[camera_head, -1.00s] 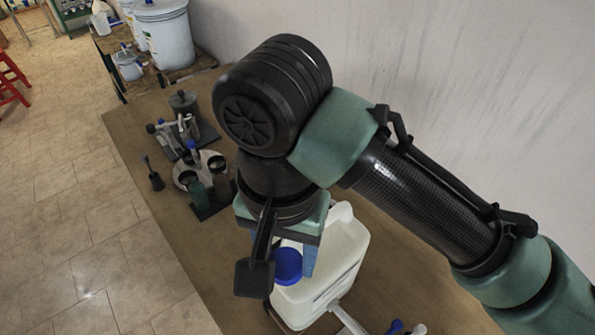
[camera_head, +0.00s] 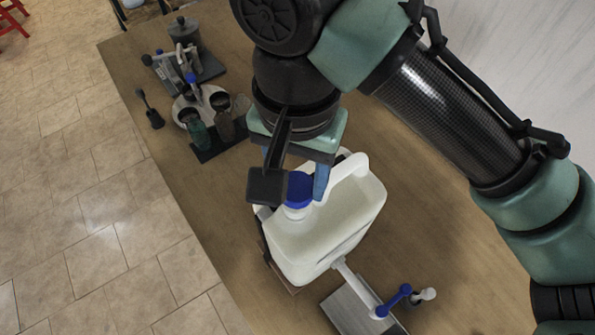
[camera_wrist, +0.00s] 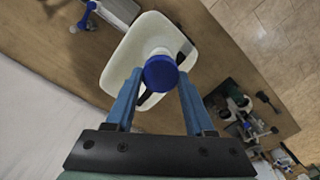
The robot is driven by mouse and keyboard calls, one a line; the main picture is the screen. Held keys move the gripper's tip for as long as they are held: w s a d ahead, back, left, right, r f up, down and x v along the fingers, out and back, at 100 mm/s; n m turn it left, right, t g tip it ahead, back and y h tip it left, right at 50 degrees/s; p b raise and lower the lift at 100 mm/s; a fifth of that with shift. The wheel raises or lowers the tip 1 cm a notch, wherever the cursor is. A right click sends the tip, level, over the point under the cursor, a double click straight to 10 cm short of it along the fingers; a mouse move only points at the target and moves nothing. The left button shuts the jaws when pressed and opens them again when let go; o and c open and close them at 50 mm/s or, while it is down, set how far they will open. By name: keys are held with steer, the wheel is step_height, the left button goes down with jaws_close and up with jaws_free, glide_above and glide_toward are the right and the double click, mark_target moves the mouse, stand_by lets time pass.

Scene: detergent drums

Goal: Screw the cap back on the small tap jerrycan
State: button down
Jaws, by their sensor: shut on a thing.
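The small tap jerrycan (camera_head: 330,225) is off-white with a looped handle and stands upright on the table. It also shows in the wrist view (camera_wrist: 118,68). The blue cap (camera_head: 299,190) is at the jerrycan's neck, with a bit of pale neck visible under it. My gripper (camera_wrist: 160,78) points down from above and is shut on the cap (camera_wrist: 160,73), one blue finger on each side. In the head view one finger is hidden behind a black part of my wrist. I cannot tell how far the cap is threaded.
A white tap spout with a blue lever (camera_head: 393,301) juts from the jerrycan's front over a grey plate (camera_head: 350,304). A rack with bottles (camera_head: 205,125) and a grey-lidded pot (camera_head: 184,31) stand at the back left. The wooden table (camera_head: 450,245) is clear to the right.

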steer(key=shift+f, duration=0.55)
steer(key=shift+f, duration=0.35)
steer(key=shift+r+p, duration=0.2)
steer(key=shift+p, duration=0.25)
stand_by(0.4)
steer(key=shift+f, duration=1.15)
stand_by(2.0)
steer(key=shift+s, duration=0.1)
steer(key=shift+r+m+p, duration=0.1)
steer(key=shift+m+p, duration=1.45)
steer(key=shift+m, duration=0.05)
steer(key=shift+m+p, duration=1)
steer(key=shift+f+m, duration=0.2)
steer(key=shift+m, duration=0.1)
